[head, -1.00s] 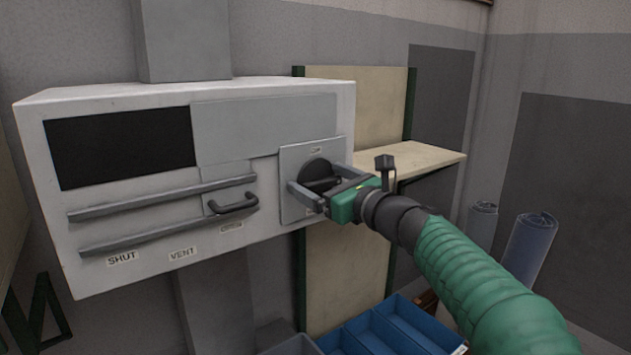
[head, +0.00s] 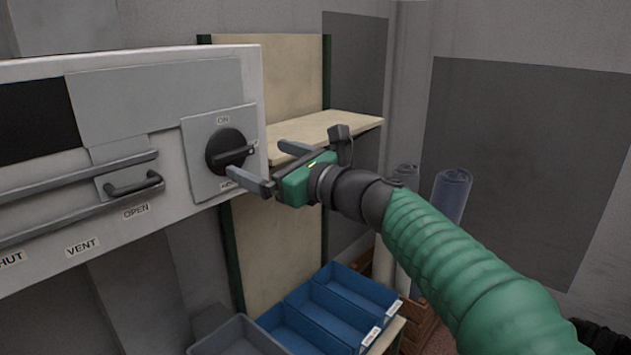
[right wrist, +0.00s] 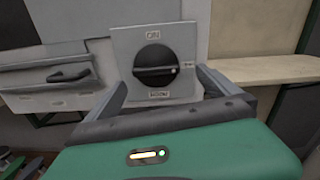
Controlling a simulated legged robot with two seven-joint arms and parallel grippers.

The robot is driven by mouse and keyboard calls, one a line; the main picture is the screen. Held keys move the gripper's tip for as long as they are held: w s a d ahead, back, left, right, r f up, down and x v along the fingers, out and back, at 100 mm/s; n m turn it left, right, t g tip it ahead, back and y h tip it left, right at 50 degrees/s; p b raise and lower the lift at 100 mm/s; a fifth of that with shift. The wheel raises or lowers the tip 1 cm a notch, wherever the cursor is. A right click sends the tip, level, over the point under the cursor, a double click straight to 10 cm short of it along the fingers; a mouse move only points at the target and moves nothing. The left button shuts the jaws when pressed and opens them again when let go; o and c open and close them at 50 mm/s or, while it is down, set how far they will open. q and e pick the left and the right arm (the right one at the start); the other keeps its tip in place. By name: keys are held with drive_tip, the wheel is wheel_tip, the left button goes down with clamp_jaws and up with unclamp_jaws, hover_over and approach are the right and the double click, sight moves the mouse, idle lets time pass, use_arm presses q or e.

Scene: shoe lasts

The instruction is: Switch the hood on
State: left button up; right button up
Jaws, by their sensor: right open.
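The hood's switch is a round black knob (head: 229,152) on a grey square plate (head: 197,130) at the right end of the white hood front. An ON label is above the knob. The right wrist view shows the knob (right wrist: 150,66) with its grip bar lying level and a white dot at the bar's right end. My right gripper (head: 256,160) is open and empty, just right of the knob and apart from it. In the right wrist view its fingers (right wrist: 160,86) spread below the plate's two sides. My left gripper is not in view.
Left of the plate, the hood has rails and a dark handle (head: 135,185) beside the OPEN label. A cream shelf (head: 335,128) lies behind my gripper. Blue bins (head: 330,308) and a grey bin (head: 240,338) stand below. Rolled sheets (head: 450,195) stand at right.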

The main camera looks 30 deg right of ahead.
drive_tip(key=b+v, duration=0.3)
drive_tip(key=v, duration=0.8)
drive_tip(key=shift+a, duration=0.15)
idle(0.3)
drive_tip(key=shift+s+r, duration=0.1)
drive_tip(key=shift+s, duration=0.05)
